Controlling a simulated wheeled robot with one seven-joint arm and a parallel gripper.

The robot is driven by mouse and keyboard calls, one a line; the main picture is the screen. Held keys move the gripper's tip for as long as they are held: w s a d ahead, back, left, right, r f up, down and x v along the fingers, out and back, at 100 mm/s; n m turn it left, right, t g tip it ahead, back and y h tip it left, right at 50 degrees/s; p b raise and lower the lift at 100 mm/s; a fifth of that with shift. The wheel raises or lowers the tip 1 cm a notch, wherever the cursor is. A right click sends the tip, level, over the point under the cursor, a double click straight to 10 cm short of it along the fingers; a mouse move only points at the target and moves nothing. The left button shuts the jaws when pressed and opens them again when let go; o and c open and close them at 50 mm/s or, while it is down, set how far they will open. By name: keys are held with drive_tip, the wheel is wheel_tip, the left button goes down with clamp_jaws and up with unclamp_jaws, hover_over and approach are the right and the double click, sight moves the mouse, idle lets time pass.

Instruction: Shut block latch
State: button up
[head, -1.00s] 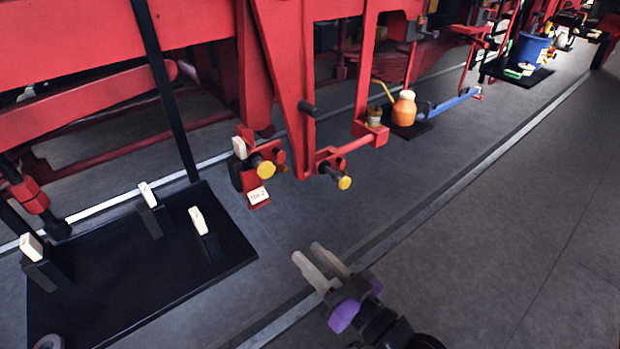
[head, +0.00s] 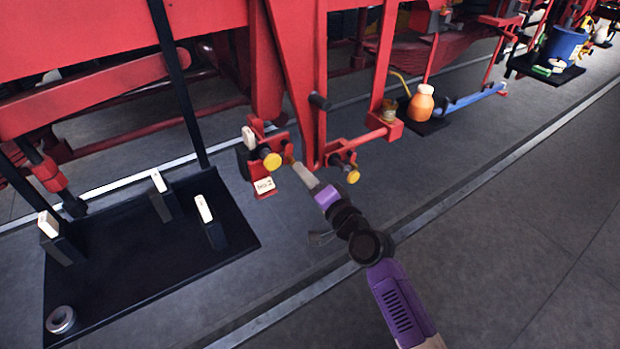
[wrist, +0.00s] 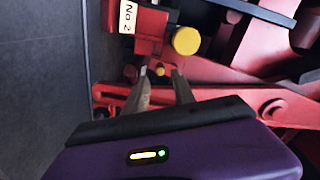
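The block station is a red bracket on the red frame with a white "No 2" tag (head: 264,185), a white block (head: 248,138) and a yellow-capped knob (head: 272,161). I cannot tell for sure which part is the latch. A small red piece with an orange-yellow end stands just right of the knob, and that end (wrist: 160,70) shows in the wrist view. My gripper (head: 301,173) is right of the tag, pointing at the bracket. In the wrist view my gripper (wrist: 163,84) has its fingers apart, with the small yellow end beyond the gap. Nothing is visibly held.
A second yellow-capped knob (head: 352,176) sits close to the right of my gripper. A black tray (head: 130,255) with white-topped blocks lies at left. An orange bottle (head: 421,103) stands farther right. The floor at front right is clear.

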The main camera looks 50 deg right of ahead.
drive_tip(key=shift+x, duration=2.55)
clamp_jaws()
